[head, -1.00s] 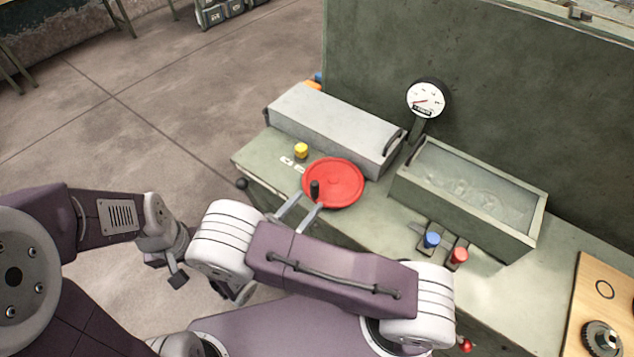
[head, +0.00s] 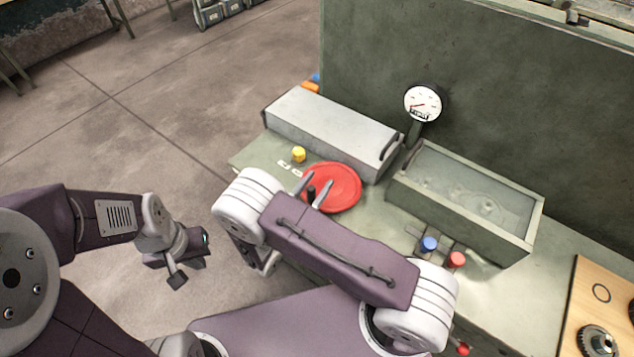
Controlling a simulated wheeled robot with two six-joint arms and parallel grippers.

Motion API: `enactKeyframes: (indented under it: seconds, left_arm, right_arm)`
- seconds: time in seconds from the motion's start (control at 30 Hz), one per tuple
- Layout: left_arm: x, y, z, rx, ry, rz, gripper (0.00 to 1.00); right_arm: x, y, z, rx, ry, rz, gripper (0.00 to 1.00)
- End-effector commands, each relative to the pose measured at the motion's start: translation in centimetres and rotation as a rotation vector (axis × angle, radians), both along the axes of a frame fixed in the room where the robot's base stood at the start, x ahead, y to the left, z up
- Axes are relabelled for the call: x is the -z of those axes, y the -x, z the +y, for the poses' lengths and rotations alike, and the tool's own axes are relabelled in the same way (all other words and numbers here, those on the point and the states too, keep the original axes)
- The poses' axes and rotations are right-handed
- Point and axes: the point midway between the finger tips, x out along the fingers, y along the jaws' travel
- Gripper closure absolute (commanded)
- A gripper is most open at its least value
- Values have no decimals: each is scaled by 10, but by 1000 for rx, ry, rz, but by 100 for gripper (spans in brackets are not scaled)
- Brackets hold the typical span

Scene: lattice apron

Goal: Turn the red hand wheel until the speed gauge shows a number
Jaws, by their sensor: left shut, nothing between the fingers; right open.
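The red hand wheel (head: 340,188) lies flat on the green bench top, with an upright black knob (head: 311,193) near its left edge. The speed gauge (head: 423,103) is a round white dial on a stem behind the bench. Its red needle points to the lower left; its markings are too small to read. My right gripper (head: 316,187) is open over the wheel, with its two fingers on either side of the knob. I cannot tell whether they touch it. My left gripper (head: 190,262) is shut and empty, over the floor left of the bench.
A grey lidded box (head: 330,125) stands behind the wheel. A yellow button (head: 298,154) is left of it. An open trough (head: 465,205) stands to the right, with a blue button (head: 429,244) and a red button (head: 456,260) before it. A wooden board (head: 600,265) is far right.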

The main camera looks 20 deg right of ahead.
Motion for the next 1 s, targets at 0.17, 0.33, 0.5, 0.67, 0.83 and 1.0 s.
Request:
enactKeyframes:
  seconds: [0.17, 0.33, 0.5, 0.67, 0.83, 1.0]
  left_arm:
    - [0, 0, 0, 0, 0, 0, 100]
    - [0, 0, 0, 0, 0, 0, 100]
    - [0, 0, 0, 0, 0, 0, 100]
    - [0, 0, 0, 0, 0, 0, 100]
    - [0, 0, 0, 0, 0, 0, 100]
    - [0, 0, 0, 0, 0, 0, 100]
  right_arm:
    - [0, 0, 0, 1, 0, 0, 86]
    - [0, 0, 0, 1, 0, 0, 100]
    - [0, 0, 0, 1, 0, 0, 100]
    - [0, 0, 0, 1, 0, 0, 100]
    - [0, 0, 0, 1, 0, 0, 100]
    - [0, 0, 0, 1, 0, 0, 100]
